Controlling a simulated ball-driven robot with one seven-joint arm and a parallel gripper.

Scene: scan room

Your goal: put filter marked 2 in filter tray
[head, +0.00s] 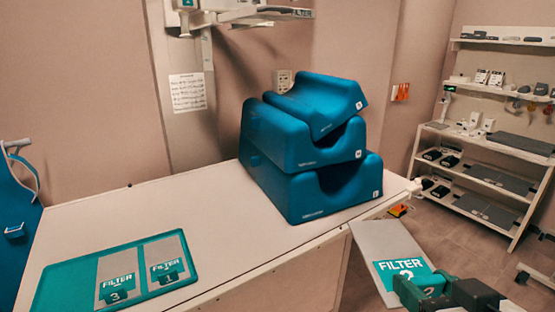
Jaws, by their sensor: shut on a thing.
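The filter marked 2 (382,244) is a flat grey plate with a teal label at its lower end, at the lower right of the head view. My gripper (424,286) is shut on its labelled end and partly hides the number. The plate is held tilted, off the front right of the table. The teal filter tray (62,283) lies on the table at the lower left. Its left part is bare. The filter marked 3 (116,272) lies in the middle and the filter marked 1 (166,256) at the right.
A stack of blue foam supports (300,165) stands on the white table (235,235), right of the tray. Bare tabletop lies between them. Shelves (480,165) with plates and small items stand at the right wall. A blue item (18,230) is at the left edge.

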